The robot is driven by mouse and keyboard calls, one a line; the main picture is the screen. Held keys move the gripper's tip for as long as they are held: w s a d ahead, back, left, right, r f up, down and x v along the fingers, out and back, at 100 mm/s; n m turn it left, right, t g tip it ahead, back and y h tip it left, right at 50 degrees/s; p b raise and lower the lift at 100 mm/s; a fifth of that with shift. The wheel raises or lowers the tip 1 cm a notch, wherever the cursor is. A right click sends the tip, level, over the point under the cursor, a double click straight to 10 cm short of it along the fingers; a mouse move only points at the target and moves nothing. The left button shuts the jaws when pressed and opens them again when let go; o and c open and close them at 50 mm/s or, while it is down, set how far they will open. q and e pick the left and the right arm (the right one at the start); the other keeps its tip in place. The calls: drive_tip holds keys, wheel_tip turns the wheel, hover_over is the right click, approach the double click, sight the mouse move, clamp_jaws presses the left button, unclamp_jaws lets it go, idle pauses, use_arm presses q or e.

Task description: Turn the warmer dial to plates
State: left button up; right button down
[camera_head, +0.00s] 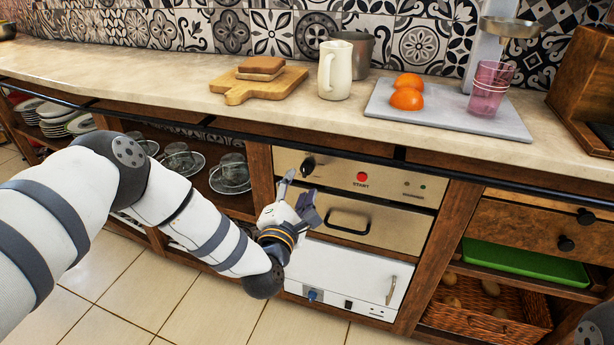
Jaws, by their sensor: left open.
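A black dial (308,165) sits at the left of a steel control panel (335,178) with a red START button (362,176). A steel drawer front (385,222) with a black handle is below it. Lower still, a white appliance front (345,277) carries a small blue knob (312,295) at its bottom left. The frame does not show which unit is the warmer, and the dial markings are too small to read. My left gripper (299,187) is open and empty, just below and left of the black dial, apart from it. My right gripper is out of view.
The counter (200,97) above holds a cutting board (258,86), a cream pitcher (335,70) and a grey tray (440,118) with orange halves and a pink glass. Left shelves hold glass dishes (232,174). A dark rail runs along the counter edge. A basket (490,322) is at lower right.

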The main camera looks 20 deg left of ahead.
sight(305, 174)
use_arm(q)
drive_tip(key=w, duration=0.5)
drive_tip(key=shift+w+a+b, duration=0.1)
drive_tip(key=shift+w+b, duration=0.25)
drive_tip(key=shift+w, duration=0.05)
clamp_jaws()
